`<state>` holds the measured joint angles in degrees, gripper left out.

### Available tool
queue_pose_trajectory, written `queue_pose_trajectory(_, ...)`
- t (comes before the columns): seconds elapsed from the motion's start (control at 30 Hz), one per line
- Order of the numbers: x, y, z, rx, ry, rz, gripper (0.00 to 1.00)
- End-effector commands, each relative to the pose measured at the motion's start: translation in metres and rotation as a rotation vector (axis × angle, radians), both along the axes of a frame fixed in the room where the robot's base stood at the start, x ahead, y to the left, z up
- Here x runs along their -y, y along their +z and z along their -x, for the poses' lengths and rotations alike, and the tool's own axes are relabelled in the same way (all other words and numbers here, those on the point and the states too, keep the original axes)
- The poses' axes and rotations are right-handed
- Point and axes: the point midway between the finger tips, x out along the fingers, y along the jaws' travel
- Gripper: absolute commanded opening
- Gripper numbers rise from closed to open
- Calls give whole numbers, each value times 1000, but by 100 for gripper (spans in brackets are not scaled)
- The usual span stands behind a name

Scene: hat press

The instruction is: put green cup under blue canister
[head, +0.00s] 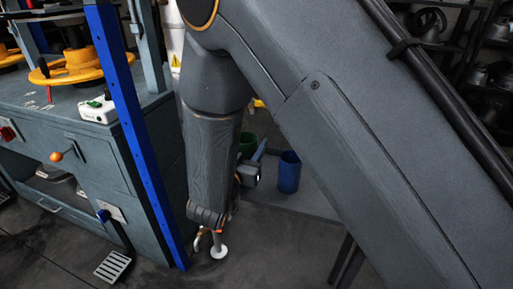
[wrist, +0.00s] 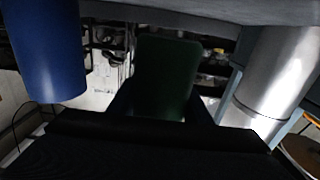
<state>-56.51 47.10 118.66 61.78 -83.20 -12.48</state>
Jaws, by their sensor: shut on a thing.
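The green cup (wrist: 165,75) is dark and stands between my gripper's two fingers in the middle of the wrist view. My gripper (wrist: 164,108) is shut on it. In the head view my gripper (head: 251,164) is partly hidden behind my arm, and a small part of the green cup (head: 247,142) shows beside it. The blue canister (head: 289,172) is just right of my gripper in the head view. It also fills the upper left of the wrist view (wrist: 45,50), apart from the cup, with its upper part cut off.
A grey-blue workbench (head: 90,160) with a blue upright post (head: 135,130) and orange round parts is at left. A shiny metal cylinder (wrist: 275,75) is at right in the wrist view. A white-footed stand (head: 218,251) is near the floor. Dark shelves stand behind.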

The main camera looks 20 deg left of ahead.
Motion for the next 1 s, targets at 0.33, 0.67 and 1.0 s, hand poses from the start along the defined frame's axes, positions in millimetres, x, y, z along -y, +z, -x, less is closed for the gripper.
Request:
queue_pose_trajectory(0.33,3,-1,-43,0,1,0,16)
queue_pose_trajectory(0.67,3,-36,-43,-1,1,1,16)
queue_pose_trajectory(1.0,3,-38,-43,0,1,1,16)
